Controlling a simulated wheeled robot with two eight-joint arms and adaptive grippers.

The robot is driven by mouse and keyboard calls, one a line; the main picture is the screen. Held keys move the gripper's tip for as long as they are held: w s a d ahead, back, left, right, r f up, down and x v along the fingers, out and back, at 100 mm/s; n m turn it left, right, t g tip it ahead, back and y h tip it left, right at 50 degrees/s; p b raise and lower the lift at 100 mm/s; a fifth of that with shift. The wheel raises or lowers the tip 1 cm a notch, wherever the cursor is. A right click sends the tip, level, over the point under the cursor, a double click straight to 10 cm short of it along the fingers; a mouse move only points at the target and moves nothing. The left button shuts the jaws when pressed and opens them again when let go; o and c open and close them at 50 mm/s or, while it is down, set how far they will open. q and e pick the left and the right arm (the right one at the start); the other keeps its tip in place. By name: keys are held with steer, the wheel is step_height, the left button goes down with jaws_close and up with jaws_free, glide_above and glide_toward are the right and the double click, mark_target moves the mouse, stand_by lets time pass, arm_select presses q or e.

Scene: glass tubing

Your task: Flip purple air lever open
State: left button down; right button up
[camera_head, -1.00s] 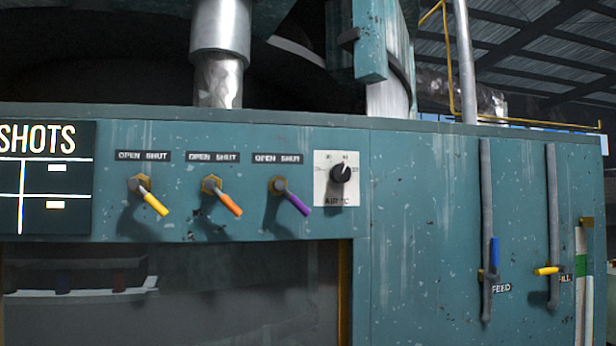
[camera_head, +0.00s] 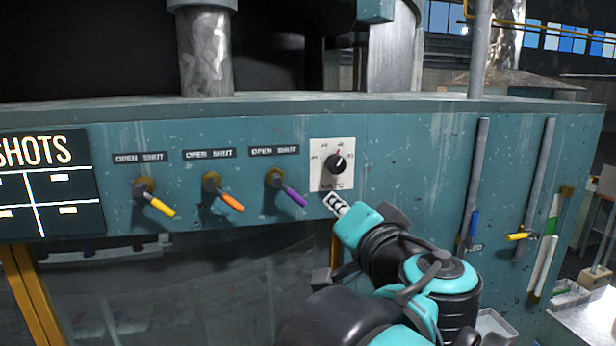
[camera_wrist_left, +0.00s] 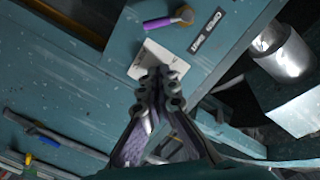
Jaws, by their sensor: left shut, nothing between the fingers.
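The purple lever (camera_head: 293,196) sits on a brass pivot on the teal panel, under an OPEN SHUT label (camera_head: 274,150). Its handle points down and right, toward the SHUT side. In the left wrist view the purple lever (camera_wrist_left: 158,23) is near the top, with its brass pivot and label to its right. My left gripper (camera_head: 335,203) is just right of the lever's tip, below the temperature dial, and apart from the lever. In the left wrist view its fingers (camera_wrist_left: 161,76) are closed together with nothing between them, in front of the white dial plate. My right gripper is not in view.
Orange (camera_head: 231,202) and yellow (camera_head: 161,207) levers sit left of the purple one, both pointing down-right. The black dial knob (camera_head: 336,163) is just above my left gripper.

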mark_target(291, 192)
arm_select(q)
steer(key=shift+d+r, duration=0.3)
steer(key=shift+r, duration=0.2)
steer(key=w+a+f, duration=0.1)
steer(key=w, duration=0.2)
steer(key=w+a+f+p, duration=0.1)
steer(key=w+a, duration=0.1)
steer(key=w, duration=0.1)
steer(key=w+a+f+p, duration=0.1)
steer(key=w, duration=0.3)
steer(key=shift+a+f, duration=0.1)
steer(key=shift+a, duration=0.3)
steer(key=shift+a, duration=0.1)
